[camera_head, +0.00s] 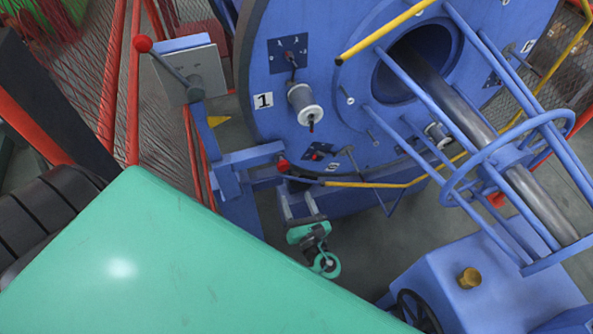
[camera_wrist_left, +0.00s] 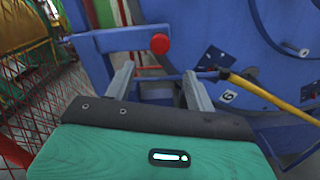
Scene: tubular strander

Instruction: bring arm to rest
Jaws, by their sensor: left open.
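My left gripper (camera_head: 298,194) shows small at the lower middle of the head view, with its teal wrist below it. Its two grey fingers are apart and nothing is between them. In the left wrist view the gripper (camera_wrist_left: 158,76) points at a blue bracket (camera_wrist_left: 115,38) with a red knob (camera_wrist_left: 159,43). The knob appears beyond the fingertips, and I cannot tell the exact gap. In the head view this red knob (camera_head: 283,165) lies just above the fingers. My right gripper is not in view.
A big blue disc (camera_head: 262,75) with a spool (camera_head: 305,103) stands ahead, with a yellow bar (camera_head: 385,34) across it. A lever with a red ball (camera_head: 143,44) and red mesh fencing (camera_head: 105,70) stand left. A blue housing (camera_head: 490,290) is lower right. Grey floor shows beside the wrist.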

